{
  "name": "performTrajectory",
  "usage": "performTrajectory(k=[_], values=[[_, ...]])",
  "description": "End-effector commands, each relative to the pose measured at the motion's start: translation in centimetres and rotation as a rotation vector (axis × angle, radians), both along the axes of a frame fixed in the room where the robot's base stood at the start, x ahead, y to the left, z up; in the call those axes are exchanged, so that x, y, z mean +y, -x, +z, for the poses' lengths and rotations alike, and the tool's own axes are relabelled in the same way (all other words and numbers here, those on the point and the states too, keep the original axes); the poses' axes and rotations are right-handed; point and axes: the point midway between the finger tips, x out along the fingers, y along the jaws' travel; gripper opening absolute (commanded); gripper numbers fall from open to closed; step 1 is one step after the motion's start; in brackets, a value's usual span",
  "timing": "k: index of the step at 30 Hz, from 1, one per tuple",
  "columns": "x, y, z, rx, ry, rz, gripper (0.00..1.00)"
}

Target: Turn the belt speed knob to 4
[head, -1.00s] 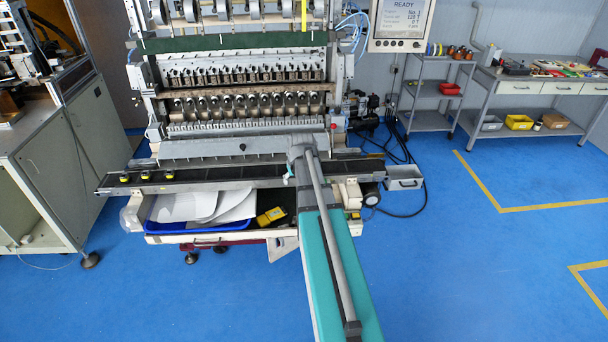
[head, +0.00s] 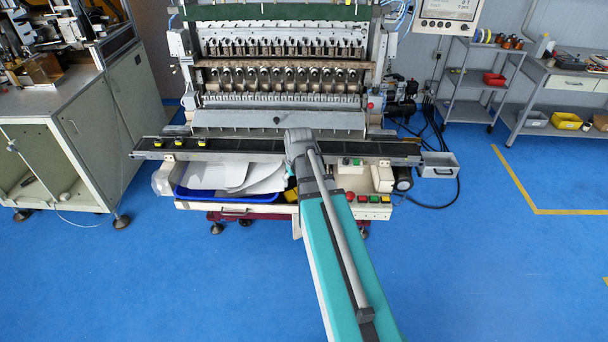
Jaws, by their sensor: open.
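The coil winder (head: 283,75) stands ahead of me, with a dark conveyor belt (head: 240,150) along its front. Below the belt at the right is a row of red, green and yellow buttons (head: 368,198) on the pale front frame. I cannot make out the belt speed knob or its scale; my arm covers part of this front. A small dark round knob (head: 276,120) shows on the grey cover above the belt. My teal and grey arm reaches forward to the belt, and my gripper is not visible beyond its end.
A blue tray (head: 228,197) with white sheets sits under the belt. A metal box (head: 438,165) is at the belt's right end. A grey cabinet (head: 110,120) stands at left, a shelf cart (head: 480,82) at right. The blue floor (head: 180,285) in front is clear.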

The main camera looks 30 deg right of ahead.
Motion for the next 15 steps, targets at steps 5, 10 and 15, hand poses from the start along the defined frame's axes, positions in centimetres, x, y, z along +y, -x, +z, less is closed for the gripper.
performTrajectory(k=[5,10,15], values=[[2.2,0.8,-0.7,0.018,-0.003,0.019,0.71],[3.4,1.2,-0.9,0.031,-0.004,0.03,0.71],[3.8,1.4,-1.0,0.037,-0.004,0.034,0.71]])
